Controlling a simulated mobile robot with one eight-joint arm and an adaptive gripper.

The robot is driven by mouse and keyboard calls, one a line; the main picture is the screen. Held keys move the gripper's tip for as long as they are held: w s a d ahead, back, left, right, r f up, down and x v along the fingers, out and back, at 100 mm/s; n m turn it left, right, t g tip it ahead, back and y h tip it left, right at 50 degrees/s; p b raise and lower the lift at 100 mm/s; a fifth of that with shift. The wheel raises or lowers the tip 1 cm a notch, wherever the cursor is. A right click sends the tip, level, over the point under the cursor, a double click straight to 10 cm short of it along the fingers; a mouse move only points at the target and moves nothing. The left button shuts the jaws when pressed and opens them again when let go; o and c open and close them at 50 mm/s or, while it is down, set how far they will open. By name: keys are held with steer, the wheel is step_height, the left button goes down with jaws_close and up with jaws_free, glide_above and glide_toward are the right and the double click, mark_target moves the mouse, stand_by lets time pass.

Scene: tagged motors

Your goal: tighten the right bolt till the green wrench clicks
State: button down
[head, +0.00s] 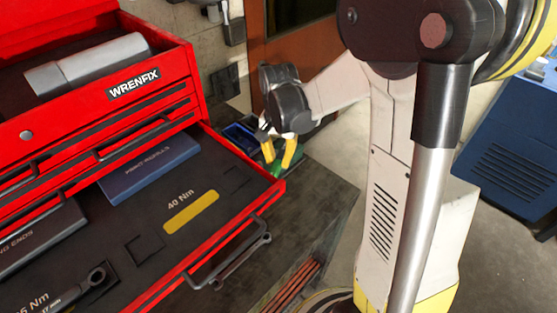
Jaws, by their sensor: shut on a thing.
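My gripper (279,158), with yellow fingers, is near the middle of the head view, just beyond the corner of the open red drawer. It points down and is shut on the green wrench (281,173). Only a small green part of the wrench shows, low between and behind the fingers; the drawer corner and the fingers hide the rest. The right bolt cannot be made out in this view, and neither can the wrench's working end.
A red WRENFIX tool chest (188,68) stands at left. Its open drawer (255,213) holds a blue box (150,166), a yellow 40 Nm label and a dark wrench (75,292). A blue tray (240,134) lies behind the drawer corner. A blue cabinet (505,145) stands at right.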

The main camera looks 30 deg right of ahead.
steer(key=shift+r, duration=0.45)
steer(key=shift+s+d+n+b, duration=0.55)
steer(key=shift+s+d+n, duration=1)
steer(key=shift+d+n, duration=4.4)
steer(key=w+d+n, duration=0.9)
steer(key=w+n, duration=0.1)
steer(key=n, duration=0.3)
steer(key=shift+d+b, duration=0.3)
steer(key=shift+b, duration=0.1)
steer(key=shift+f, duration=0.25)
